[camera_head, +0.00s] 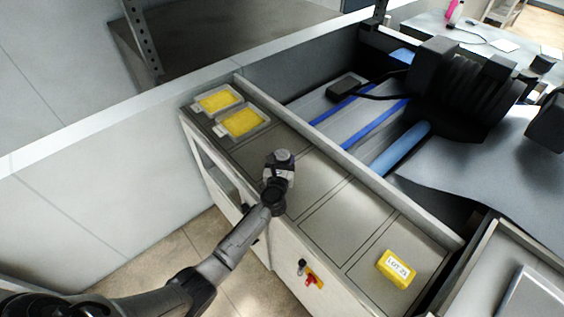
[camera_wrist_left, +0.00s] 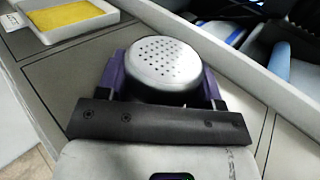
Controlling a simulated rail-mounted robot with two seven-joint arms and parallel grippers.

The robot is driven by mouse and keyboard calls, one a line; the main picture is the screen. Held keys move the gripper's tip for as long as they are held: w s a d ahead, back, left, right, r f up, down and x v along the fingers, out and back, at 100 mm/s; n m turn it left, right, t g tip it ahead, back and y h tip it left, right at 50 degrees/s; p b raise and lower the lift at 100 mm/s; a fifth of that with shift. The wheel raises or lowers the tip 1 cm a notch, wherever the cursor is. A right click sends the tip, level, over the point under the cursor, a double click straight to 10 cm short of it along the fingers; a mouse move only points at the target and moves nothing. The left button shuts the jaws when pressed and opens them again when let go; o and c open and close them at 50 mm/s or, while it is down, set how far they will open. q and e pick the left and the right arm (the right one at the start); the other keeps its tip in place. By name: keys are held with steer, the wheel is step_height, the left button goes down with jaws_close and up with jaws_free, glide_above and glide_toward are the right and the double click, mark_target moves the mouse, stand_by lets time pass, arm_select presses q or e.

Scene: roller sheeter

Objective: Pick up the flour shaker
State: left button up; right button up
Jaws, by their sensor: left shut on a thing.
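The flour shaker (camera_wrist_left: 164,62) has a silver lid with many small holes, seen from above in the left wrist view. My left gripper (camera_wrist_left: 163,88) is shut on it, with its purple fingers on both sides of the shaker. In the head view the shaker (camera_head: 281,156) stands at the end of my left arm, over the narrow grey side shelf. My left gripper (camera_head: 279,172) hides part of it there. I cannot tell whether its base touches the shelf. My right gripper does not show.
Two trays with yellow contents, a nearer one (camera_head: 262,115) and a farther one (camera_head: 196,107), sit at the shelf's far end. A yellow block marked LOT 21 (camera_head: 396,269) lies at its near end. A raised rim (camera_head: 350,165) separates the shelf from the blue-striped sheeter bed.

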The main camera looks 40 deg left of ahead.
mark_target(283, 155)
arm_select(q)
steer(key=r, duration=0.1)
steer(key=r+p, duration=0.1)
steer(key=r, duration=0.1)
steer(key=shift+d+r, duration=0.2)
steer(key=shift+r, duration=0.05)
steer(key=w+d+r, duration=0.2)
steer(key=d+r, duration=0.4)
steer(key=d, duration=0.5)
steer(key=shift+w+r, duration=0.15)
steer(key=shift+w, duration=0.1)
